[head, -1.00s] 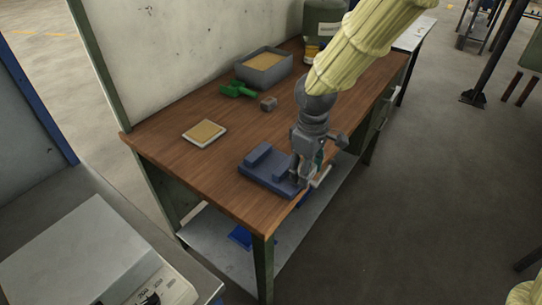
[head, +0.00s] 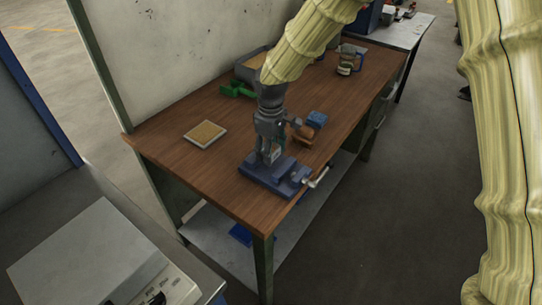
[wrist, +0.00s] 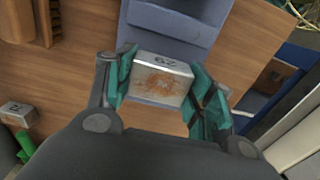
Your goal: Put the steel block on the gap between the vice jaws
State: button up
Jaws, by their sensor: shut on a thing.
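My gripper (head: 268,160) is shut on a steel block (wrist: 162,80), a grey block with rust and a stamped number on its faces. The block sits between the teal finger pads in the wrist view and is hidden in the head view. The blue vice (head: 283,183) stands at the bench's front edge, its handle at the right. In the head view my gripper is over the vice's left and middle part. In the wrist view the vice (wrist: 170,22) is just beyond the block, with bench wood on the near side. I cannot tell the block's height or whether it touches the vice.
A second stamped block (wrist: 18,113) lies on the bench near a green object (head: 237,90). A shallow tan-filled tray (head: 205,134) lies left of the vice. A brown wooden object (head: 303,134) and a blue box (head: 317,119) stand behind it. A grey bin (head: 245,68) is farther back.

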jog(key=shift+w+f+p, duration=0.1)
jog(key=shift+f+p, duration=0.55)
jog(key=shift+f, duration=1.05)
jog(key=shift+f, duration=0.15)
jog(key=o, duration=1.7)
jog(key=shift+c, duration=0.2)
notch_tip(320, 180, up, 12)
jog(key=shift+r+b, duration=0.15)
jog(key=shift+b, duration=1.05)
